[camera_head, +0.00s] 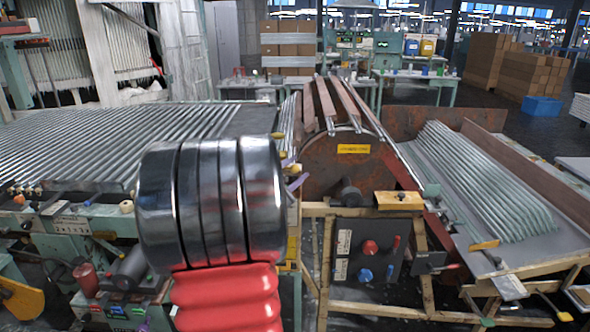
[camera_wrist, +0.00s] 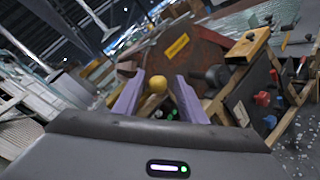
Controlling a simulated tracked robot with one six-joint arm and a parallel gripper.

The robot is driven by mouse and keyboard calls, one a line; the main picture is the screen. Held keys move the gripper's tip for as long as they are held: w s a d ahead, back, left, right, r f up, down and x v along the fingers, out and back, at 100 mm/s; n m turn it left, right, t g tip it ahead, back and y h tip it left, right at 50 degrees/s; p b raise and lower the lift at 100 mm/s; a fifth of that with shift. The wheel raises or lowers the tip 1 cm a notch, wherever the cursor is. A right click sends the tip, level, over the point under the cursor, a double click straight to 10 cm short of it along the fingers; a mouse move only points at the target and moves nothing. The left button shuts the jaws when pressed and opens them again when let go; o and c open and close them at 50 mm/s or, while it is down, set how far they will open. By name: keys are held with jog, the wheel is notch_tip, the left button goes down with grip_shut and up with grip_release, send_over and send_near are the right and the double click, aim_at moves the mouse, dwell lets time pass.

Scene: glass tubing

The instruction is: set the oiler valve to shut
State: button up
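My gripper (camera_wrist: 159,77) shows in the wrist view as two purple fingers standing apart. A yellow ball knob (camera_wrist: 157,85) appears between them; I cannot tell whether it lies between the fingers or beyond them, and no contact is clear. In the head view a purple fingertip (camera_head: 297,184) peeks out beside the large chrome and red form that hides the rest of the gripper. No part is clearly marked as the oiler valve. I cannot tell whether the yellow knob belongs to it, nor its setting.
A black panel (camera_head: 344,262) carries a red knob (camera_head: 369,247) and a blue knob (camera_head: 365,275). A rusty drum (camera_head: 325,160) with a yellow label stands behind it. Wooden framing (camera_head: 420,240) is close on the right. Glass tubes (camera_head: 480,180) lie beyond.

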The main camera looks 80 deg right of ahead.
jog(key=shift+w+a+f, duration=0.1)
jog(key=shift+w+f, duration=0.1)
jog(key=shift+w, duration=0.1)
jog(key=shift+a, duration=0.25)
jog(key=v, duration=1.3)
jog(key=shift+r, duration=0.15)
jog(key=shift+s, duration=0.1)
